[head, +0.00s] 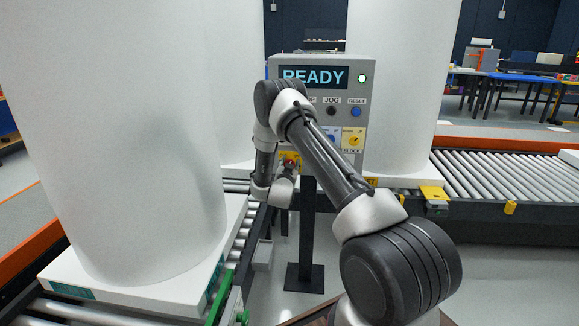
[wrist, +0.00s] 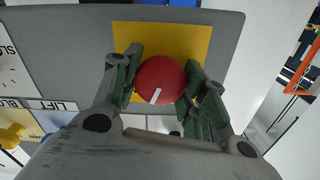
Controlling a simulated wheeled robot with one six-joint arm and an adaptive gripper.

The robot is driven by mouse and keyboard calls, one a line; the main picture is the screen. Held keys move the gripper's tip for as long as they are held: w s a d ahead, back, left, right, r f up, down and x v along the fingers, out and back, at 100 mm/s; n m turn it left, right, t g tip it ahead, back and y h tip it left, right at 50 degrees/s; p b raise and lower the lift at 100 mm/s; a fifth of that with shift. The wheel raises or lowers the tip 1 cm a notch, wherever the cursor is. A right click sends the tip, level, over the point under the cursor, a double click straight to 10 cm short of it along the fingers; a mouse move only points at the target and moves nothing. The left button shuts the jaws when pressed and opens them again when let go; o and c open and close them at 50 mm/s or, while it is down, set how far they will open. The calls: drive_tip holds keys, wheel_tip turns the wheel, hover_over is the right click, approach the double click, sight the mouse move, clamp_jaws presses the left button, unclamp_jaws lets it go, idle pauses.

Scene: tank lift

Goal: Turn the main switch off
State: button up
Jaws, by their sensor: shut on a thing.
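The main switch is a red round knob (wrist: 160,78) with a short white mark, set on a yellow plate (wrist: 190,38). The white mark sits slanted near the knob's lower edge in the wrist view. My gripper (wrist: 163,66) has one green-padded finger on each side of the knob and is shut on it. In the head view my arm reaches across to the lower left of the grey control panel (head: 360,85), and my wrist hides most of the switch there. The panel's screen (head: 314,77) reads READY, and a green lamp (head: 362,78) is lit beside it.
A blue RESET button (head: 355,112) and a yellow BLOCK knob (head: 352,141) are on the panel. A large white tank (head: 120,130) stands close on the left conveyor. Another white tank (head: 410,80) stands behind the panel, beside the right roller conveyor (head: 490,180).

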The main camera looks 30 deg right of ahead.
drive_tip(key=n, duration=1.3)
drive_tip(key=shift+a, duration=0.1)
idle(0.6)
drive_tip(key=o, duration=1)
drive_tip(key=shift+o, duration=0.2)
drive_tip(key=v, duration=1.2)
